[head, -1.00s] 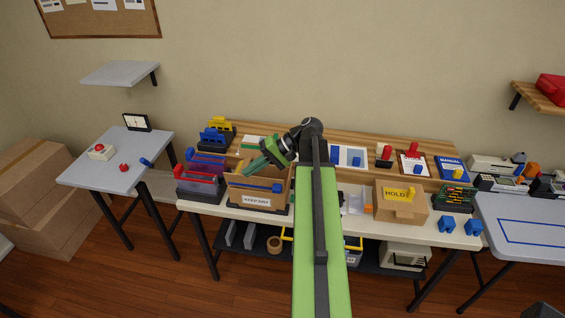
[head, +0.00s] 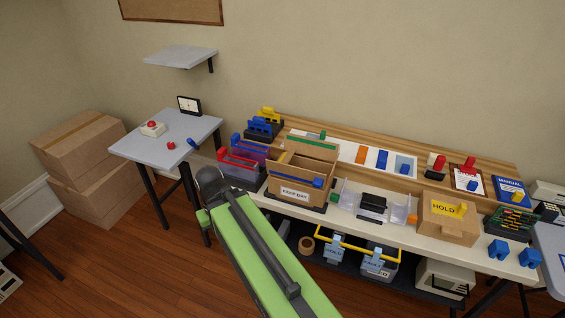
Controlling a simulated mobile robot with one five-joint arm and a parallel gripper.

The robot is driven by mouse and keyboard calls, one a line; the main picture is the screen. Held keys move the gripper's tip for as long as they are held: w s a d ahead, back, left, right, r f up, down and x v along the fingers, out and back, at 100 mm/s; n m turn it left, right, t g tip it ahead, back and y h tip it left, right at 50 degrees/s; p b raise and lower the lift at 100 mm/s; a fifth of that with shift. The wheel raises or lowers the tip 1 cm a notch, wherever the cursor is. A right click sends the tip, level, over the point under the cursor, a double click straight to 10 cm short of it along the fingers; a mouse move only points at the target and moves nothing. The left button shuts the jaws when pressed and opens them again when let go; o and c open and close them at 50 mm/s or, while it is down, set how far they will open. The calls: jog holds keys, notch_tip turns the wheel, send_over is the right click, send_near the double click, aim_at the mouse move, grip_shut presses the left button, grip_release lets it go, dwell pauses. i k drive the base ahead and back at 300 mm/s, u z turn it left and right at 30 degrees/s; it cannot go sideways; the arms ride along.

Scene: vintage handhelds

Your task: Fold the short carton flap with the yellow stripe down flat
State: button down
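The open carton (head: 272,187) stands on the workbench, with a KEEP DRY label on its front. A small yellow mark (head: 283,157) shows at its left end, on what looks like the short flap; the flap's exact angle is too small to tell. A tall rear flap with a green stripe (head: 311,144) stands up at the back. A blue piece (head: 318,182) shows at the front right of the carton. My arm reaches up left of the carton, apart from it in the picture.
A red-and-dark rack (head: 240,168) stands close left of the carton. A clear tray (head: 371,205) and a HOLD box (head: 447,218) stand to its right. A grey side table (head: 178,138) with a red button is at the left. A shelf below holds bins.

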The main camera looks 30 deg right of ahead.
aim_at(285, 157)
jog(key=z, duration=0.1)
jog(key=k, duration=0.35)
jog(key=u, duration=0.65)
jog(key=i, duration=1.75)
jog(key=z, duration=0.05)
